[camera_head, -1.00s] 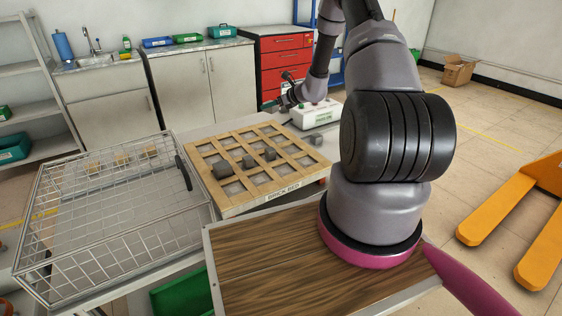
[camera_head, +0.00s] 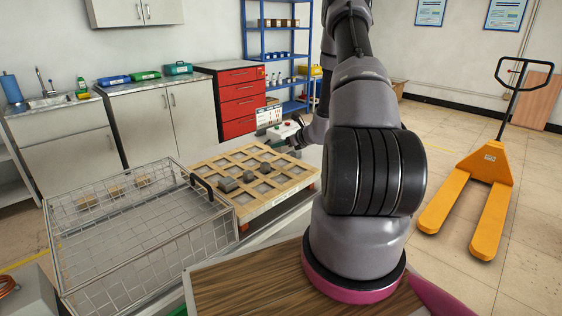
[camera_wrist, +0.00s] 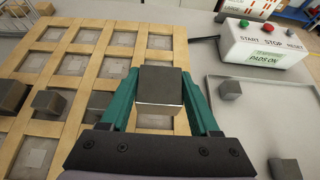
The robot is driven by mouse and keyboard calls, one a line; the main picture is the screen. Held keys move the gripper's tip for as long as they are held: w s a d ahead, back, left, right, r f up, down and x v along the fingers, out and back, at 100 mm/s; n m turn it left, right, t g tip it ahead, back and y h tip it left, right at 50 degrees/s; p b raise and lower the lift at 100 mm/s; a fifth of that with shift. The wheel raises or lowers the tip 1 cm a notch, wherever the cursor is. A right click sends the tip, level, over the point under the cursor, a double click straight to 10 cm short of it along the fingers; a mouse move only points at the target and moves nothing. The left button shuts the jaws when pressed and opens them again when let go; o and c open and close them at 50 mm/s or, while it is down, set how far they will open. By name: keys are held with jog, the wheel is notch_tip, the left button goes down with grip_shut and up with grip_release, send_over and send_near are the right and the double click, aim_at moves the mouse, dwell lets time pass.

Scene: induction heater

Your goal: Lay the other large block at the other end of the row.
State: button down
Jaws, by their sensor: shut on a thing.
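My gripper (camera_wrist: 160,74), with teal fingers, is shut on a large grey block (camera_wrist: 161,92) over the right column of the wooden brick bed (camera_wrist: 110,67). Whether the block touches the bed cannot be told. To its left runs a row: a large dark block (camera_wrist: 10,97) at the far left, then a smaller block (camera_wrist: 48,102) and another (camera_wrist: 97,107), partly behind my left finger. In the head view the row's large block (camera_head: 226,185) lies on the bed (camera_head: 262,212). My gripper is largely hidden there.
A control box (camera_wrist: 262,42) with START, STOP and RESET stands behind the bed's right side. A grey tray (camera_wrist: 255,125) on the right holds two small blocks. A wire basket (camera_head: 150,255) stands left of the bed. Bed cells behind the row are empty.

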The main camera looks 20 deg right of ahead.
jog(key=shift+w+f, duration=0.1)
jog(key=shift+f, duration=2.85)
jog(key=shift+f, duration=0.1)
jog(key=shift+c, duration=0.6)
grip_release()
jog(key=shift+f, duration=0.1)
